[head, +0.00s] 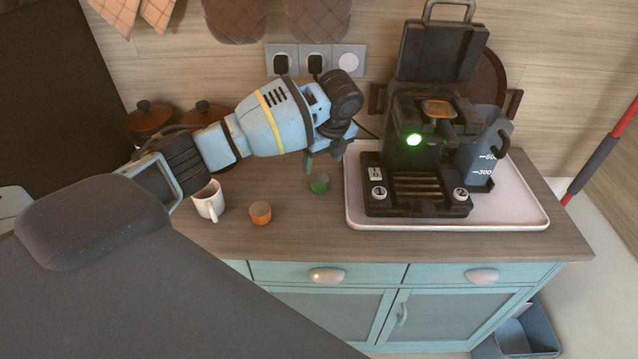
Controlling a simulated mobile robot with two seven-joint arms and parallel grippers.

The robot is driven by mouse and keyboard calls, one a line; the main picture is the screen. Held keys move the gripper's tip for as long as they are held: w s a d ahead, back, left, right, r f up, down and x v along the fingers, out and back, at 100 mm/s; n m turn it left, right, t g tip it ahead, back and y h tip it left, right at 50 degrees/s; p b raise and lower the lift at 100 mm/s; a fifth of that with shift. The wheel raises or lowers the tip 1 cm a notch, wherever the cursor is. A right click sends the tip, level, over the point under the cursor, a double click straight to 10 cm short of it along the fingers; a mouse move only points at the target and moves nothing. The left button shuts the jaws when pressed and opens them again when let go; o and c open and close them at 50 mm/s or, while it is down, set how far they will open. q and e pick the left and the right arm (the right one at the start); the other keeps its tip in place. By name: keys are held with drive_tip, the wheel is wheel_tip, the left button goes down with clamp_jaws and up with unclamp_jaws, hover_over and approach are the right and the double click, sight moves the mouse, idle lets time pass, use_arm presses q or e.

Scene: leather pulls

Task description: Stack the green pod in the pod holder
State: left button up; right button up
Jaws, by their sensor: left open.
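The green pod (320,183) stands on the wooden counter, left of the white tray. My left gripper (323,160) is open just above and behind the green pod, with its fingers pointing down. It holds nothing, and I cannot tell whether a finger touches the pod. The black coffee machine (415,150) stands on the tray with its lid raised and a green light lit. An orange-brown piece (438,108) shows in its open top; I cannot tell whether this is the pod holder or something in it. My right gripper is out of view.
An orange pod (260,212) and a white mug (209,201) stand on the counter to the left. The white tray (520,209) also bears a blue-grey water jug (484,155). Lidded brown pots (150,117) stand at the back left. The counter's front middle is clear.

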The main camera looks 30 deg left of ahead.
sight(319, 177)
use_arm(q)
drive_tip(key=shift+x, duration=3.6)
drive_tip(key=shift+d, duration=0.15)
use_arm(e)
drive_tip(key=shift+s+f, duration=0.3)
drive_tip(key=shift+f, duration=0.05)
use_arm(q)
drive_tip(key=c, duration=1.1)
drive_tip(key=shift+r, duration=0.1)
